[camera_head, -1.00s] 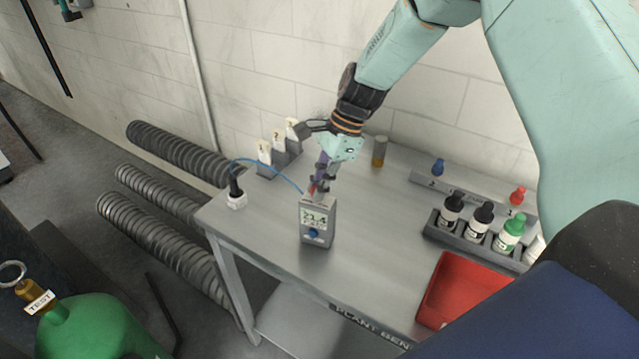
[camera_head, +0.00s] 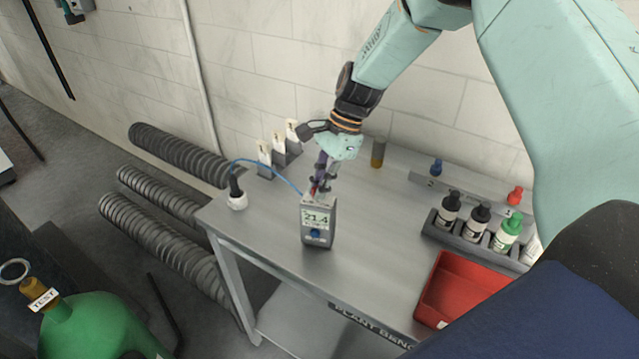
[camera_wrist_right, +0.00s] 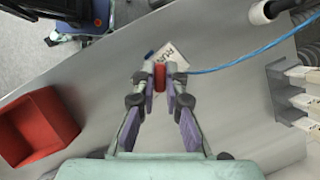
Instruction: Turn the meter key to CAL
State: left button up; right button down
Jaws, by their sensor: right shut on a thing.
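The grey meter (camera_head: 318,222) stands upright on the bench, its display facing me and reading what looks like 21.4, with a blue knob (camera_head: 315,233) below the display. My right gripper (camera_head: 318,186) is at the top of the meter, shut on a small red key. In the right wrist view the red key (camera_wrist_right: 160,77) sits between the fingertips of the gripper (camera_wrist_right: 160,84), over the meter's white-labelled top (camera_wrist_right: 173,54). The label is too small and partly hidden to read fully, so the key's setting cannot be told. My left gripper is not in view.
A blue cable (camera_head: 268,166) runs from the meter to a probe in a white-based holder (camera_head: 237,200) at the left. Several bottles (camera_head: 478,223) stand in a rack at right, behind a red tray (camera_head: 450,290). The bench (camera_head: 270,235) is clear around the meter's front.

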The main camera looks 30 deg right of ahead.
jog(key=shift+w+f, duration=0.15)
jog(key=shift+w, duration=0.2)
jog(key=shift+s+r, duration=0.2)
jog(key=shift+s, duration=0.15)
jog(key=shift+w+f, duration=0.1)
jog(key=shift+w, duration=0.05)
jog(key=c, duration=1.6)
grip_release()
jog(key=shift+w, duration=0.15)
jog(key=shift+o, duration=1)
jog(key=shift+s, duration=0.25)
